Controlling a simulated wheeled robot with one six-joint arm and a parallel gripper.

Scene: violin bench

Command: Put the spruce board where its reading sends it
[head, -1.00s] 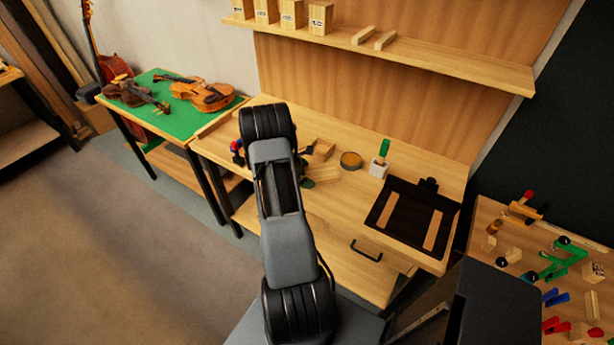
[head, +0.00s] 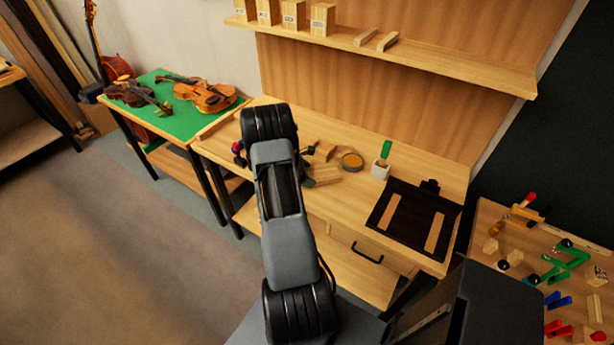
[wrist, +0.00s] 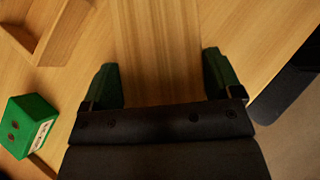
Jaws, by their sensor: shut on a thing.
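The spruce board (wrist: 158,45) is a pale, straight-grained piece that runs up from between my jaws in the wrist view. My gripper (wrist: 162,85) is shut on it, with one green fingertip at each side. In the head view my arm hides most of the gripper. The end of a pale board (head: 325,174) shows just right of the arm, over the workbench (head: 340,205). I cannot tell how high the board is above the bench top. No reading is legible in these views.
A black mat (head: 385,214) with two pale strips lies at the bench's right end. A white cup (head: 380,170) and a round tin (head: 350,161) stand behind. A green box (wrist: 28,125) and a wooden tray (wrist: 47,38) are left in the wrist view. Blocks stand on the shelf (head: 440,62).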

